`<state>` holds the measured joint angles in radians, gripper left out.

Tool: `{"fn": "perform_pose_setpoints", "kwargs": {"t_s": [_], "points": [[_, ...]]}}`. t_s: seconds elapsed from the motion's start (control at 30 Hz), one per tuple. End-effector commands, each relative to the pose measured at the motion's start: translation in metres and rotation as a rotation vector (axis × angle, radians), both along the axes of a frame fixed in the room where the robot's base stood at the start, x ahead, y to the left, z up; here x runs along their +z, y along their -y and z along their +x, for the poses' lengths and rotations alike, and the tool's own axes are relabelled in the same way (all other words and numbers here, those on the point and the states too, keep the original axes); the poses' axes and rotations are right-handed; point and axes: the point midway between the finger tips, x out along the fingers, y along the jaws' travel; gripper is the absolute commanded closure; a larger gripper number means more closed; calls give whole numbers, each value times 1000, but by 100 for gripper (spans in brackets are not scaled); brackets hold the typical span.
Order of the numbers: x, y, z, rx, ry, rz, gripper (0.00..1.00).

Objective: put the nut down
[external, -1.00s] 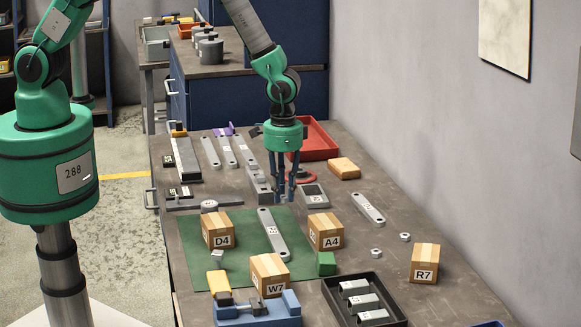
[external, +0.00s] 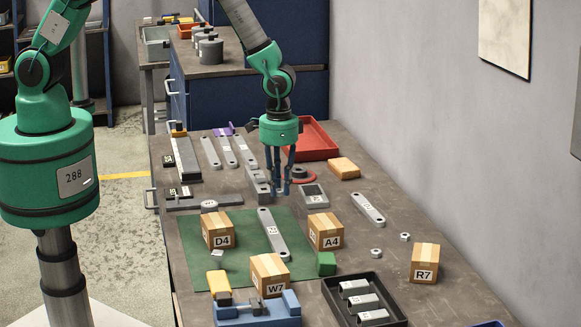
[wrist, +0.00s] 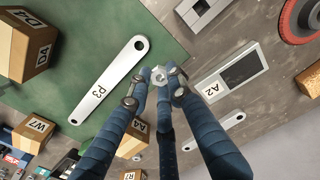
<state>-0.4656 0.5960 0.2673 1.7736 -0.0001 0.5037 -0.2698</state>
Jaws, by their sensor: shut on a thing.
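My gripper (external: 281,191) hangs over the workbench, just beyond the far edge of the green mat (external: 193,258). In the wrist view its fingers (wrist: 155,92) are closed around a grey hex nut (wrist: 158,76). Two other nuts (external: 376,253) (external: 405,237) lie on the bench to the right of the mat.
A bracket marked P3 (wrist: 107,82) lies on the mat. Boxes D4 (external: 218,230), A4 (external: 326,232) and W7 (external: 269,275) stand around it. A grey device marked A2 (external: 313,195) is right of my gripper, with a red-rimmed disc (wrist: 300,18) behind. Bare bench shows between them.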

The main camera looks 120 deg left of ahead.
Motion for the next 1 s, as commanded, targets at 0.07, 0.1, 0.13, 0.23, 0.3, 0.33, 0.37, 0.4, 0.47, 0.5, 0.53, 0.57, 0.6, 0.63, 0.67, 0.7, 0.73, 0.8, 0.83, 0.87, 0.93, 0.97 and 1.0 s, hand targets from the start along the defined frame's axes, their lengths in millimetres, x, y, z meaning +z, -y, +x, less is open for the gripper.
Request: {"fn": "perform_pose_setpoints", "kwargs": {"t_s": [0.07,0.1,0.13,0.23,0.3,0.33,0.37,0.4,0.47,0.5,0.53,0.57,0.6,0.63,0.67,0.7,0.73,0.8,0.83,0.87,0.93,0.97,1.0], "points": [[-1,-7,-12,9,0,0,100],[0,-11,-18,12,0,0,100],[2,-13,-23,13,1,1,100],[4,-22,-40,22,0,0,100],[6,-27,-52,27,1,1,100],[6,-30,-57,29,1,1,100],[7,-32,-62,31,1,1,100],[8,-34,-69,34,0,0,100],[9,-37,-78,38,1,1,100],[10,-39,-83,41,1,1,100],[10,-40,-87,42,1,1,100],[11,-41,-90,43,1,1,100],[11,-42,-94,44,1,1,100],[11,-43,-97,45,0,0,100],[12,-44,-99,46,0,0,100],[12,-44,-101,47,0,0,100],[13,-45,-103,48,0,0,100],[13,-45,-105,49,0,0,100],[14,-46,-106,49,0,0,100],[14,-46,-106,49,0,0,100],[14,-46,-106,49,-1,-1,100],[14,-46,-106,49,-1,-1,100],[14,-46,-106,48,-1,-1,100]]}}
